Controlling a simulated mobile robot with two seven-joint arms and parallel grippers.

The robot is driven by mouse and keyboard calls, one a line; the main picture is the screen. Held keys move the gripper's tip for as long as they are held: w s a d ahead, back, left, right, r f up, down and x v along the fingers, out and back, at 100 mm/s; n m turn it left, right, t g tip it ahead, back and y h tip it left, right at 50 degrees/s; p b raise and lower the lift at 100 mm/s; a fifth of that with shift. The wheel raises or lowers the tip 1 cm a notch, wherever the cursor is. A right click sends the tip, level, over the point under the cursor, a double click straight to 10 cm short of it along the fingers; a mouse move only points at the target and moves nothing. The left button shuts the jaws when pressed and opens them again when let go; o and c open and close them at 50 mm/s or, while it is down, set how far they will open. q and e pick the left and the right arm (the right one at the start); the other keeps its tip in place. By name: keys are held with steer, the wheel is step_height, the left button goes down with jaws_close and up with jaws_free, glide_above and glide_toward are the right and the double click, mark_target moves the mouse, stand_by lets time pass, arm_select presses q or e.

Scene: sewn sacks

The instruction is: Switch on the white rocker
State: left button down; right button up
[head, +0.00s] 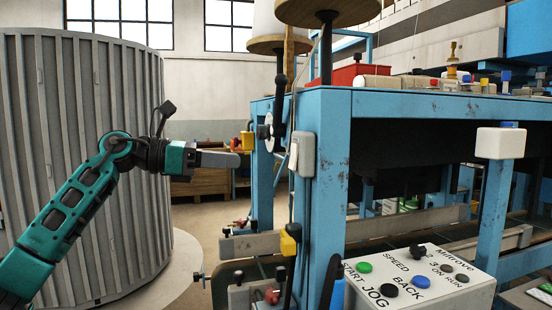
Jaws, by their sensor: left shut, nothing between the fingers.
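A pale grey switch box (305,152) is fixed to the front blue post of the machine, in the middle of the head view. A small white rocker (293,157) shows on its left-facing side, seen at a steep angle; I cannot tell which way it is tipped. My left gripper (236,159) comes in from the left, level with the box. It is shut and empty, pointing right, with its fingertips apart from the box in the picture. My right gripper is out of view.
The blue machine frame (330,200) fills the middle and right. A control panel (455,285) with several buttons and knobs stands low in front. A yellow box (247,141) shows close to my fingertips. A big ribbed grey cylinder (100,80) stands behind my left arm.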

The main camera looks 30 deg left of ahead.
mark_target(291, 165)
arm_select(q)
steer(key=p+x, duration=0.3)
steer(key=x, duration=0.7)
steer(key=shift+d, duration=0.1)
steer(key=shift+w+d, duration=0.1)
steer(key=shift+w+d+f+h+b, duration=0.15)
steer(key=shift+f+h+b, duration=0.2)
steer(key=shift+b, duration=0.45)
steer(key=shift+r, duration=0.2)
